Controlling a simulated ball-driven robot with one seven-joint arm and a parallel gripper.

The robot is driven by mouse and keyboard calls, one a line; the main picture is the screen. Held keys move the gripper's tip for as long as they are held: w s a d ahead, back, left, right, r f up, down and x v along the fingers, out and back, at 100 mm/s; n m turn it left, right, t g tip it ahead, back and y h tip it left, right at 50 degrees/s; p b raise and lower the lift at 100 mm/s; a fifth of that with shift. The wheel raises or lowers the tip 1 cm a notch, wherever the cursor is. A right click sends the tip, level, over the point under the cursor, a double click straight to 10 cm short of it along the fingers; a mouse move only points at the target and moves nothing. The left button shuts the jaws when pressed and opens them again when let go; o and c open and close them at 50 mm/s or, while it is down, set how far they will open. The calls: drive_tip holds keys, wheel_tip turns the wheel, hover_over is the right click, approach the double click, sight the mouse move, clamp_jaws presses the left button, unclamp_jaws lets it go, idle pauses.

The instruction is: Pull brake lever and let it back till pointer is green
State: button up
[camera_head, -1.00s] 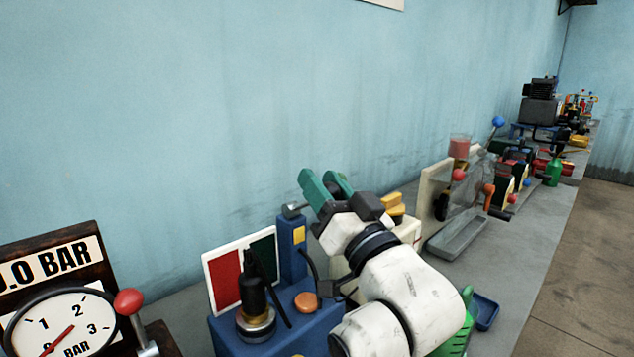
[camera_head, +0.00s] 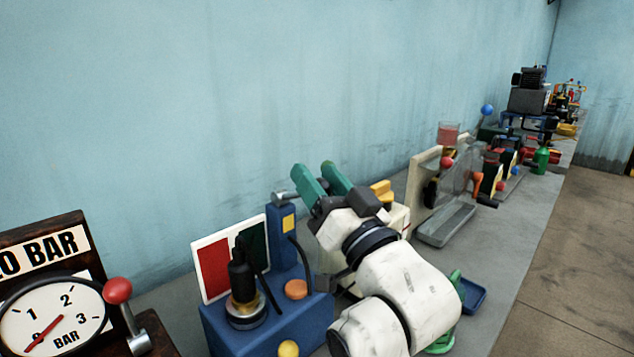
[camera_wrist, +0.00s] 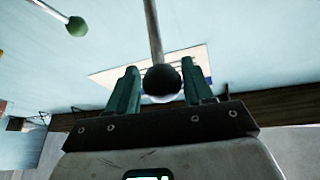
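My gripper (camera_head: 322,182) has two teal fingers, spread apart, at the end of my white arm, right of a blue column. In the wrist view, a black ball knob (camera_wrist: 162,80) on a metal rod (camera_wrist: 154,35) shows between the fingertips (camera_wrist: 161,88); I cannot tell whether they touch it. I cannot pick out this knob in the head view. A red and green panel (camera_head: 214,268) stands behind a blue base (camera_head: 222,330). A thin dark rod (camera_head: 266,285) slants in front of the panel, beside a black bulb-shaped part (camera_head: 241,275).
A gauge (camera_head: 50,325) and a red-ball lever (camera_head: 118,290) stand at lower left. A blue column (camera_head: 281,245) is close to my gripper. Other bench devices run back right, including a grey tray (camera_head: 445,228). A green ball (camera_wrist: 76,26) shows in the wrist view.

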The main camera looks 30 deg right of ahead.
drive_tip(key=shift+o, duration=0.8)
drive_tip(key=shift+a, duration=0.1)
drive_tip(key=shift+f, duration=0.1)
drive_tip(key=shift+f, duration=0.1)
drive_tip(key=v, duration=1)
drive_tip(key=shift+s, duration=0.35)
